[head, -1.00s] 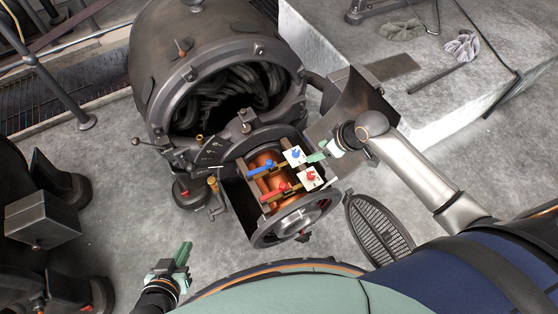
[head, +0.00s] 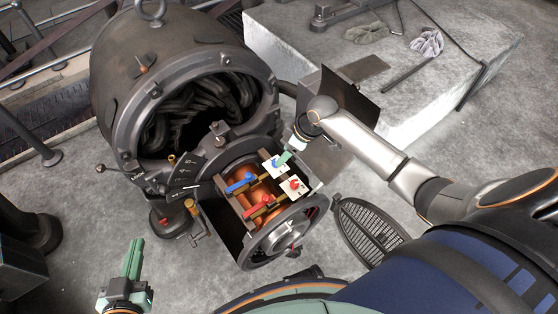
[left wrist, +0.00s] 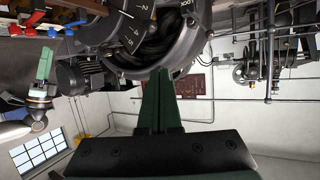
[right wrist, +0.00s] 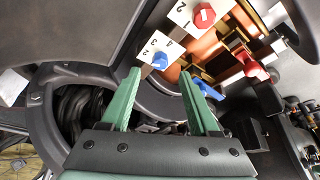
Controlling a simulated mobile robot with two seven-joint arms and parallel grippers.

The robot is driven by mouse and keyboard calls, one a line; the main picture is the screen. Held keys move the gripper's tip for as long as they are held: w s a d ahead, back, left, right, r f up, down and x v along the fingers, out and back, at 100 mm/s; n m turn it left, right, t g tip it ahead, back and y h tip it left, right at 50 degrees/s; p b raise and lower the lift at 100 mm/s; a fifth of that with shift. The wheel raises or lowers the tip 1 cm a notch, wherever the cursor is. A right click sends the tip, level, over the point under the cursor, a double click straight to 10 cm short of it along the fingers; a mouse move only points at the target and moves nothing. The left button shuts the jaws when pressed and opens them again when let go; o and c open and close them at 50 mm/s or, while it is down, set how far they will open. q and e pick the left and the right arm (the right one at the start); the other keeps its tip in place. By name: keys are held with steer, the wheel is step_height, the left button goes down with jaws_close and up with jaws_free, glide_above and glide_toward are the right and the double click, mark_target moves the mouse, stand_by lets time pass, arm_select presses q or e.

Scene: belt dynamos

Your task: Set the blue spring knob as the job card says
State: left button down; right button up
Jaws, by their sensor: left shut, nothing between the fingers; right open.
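The blue spring knob (head: 269,167) sits on a white numbered plate (right wrist: 155,46) at the open end of the dynamo. My right gripper (head: 284,158) is close to it, just up and right of it in the head view. In the right wrist view the blue knob (right wrist: 159,61) shows between the two spread green fingertips (right wrist: 160,73), with no clear contact. Its pointer's exact setting is too small to read. My left gripper (head: 136,245) is shut and empty, low at the left, away from the dynamo. I cannot make out a job card.
A red knob (right wrist: 204,16) on its own white plate sits beside the blue one. A blue handle (head: 240,183) and a red handle (head: 258,206) cross the copper drum nearby. A dark raised cover (head: 350,95) stands behind my right wrist. Floor around my left gripper is clear.

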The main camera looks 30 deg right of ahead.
steer(key=b+x, duration=0.1)
steer(key=x, duration=0.3)
steer(key=shift+w+f+b, duration=0.1)
steer(key=shift+f+b, duration=0.25)
steer(key=shift+b, duration=0.05)
arm_select(q)
step_height(320, 180, up, 12)
steer(key=w+m+t+h, duration=0.2)
steer(key=t, duration=0.3)
steer(key=shift+d, duration=0.2)
arm_select(e)
steer(key=shift+a+f, duration=0.1)
steer(key=shift+f, duration=0.1)
jaws_close()
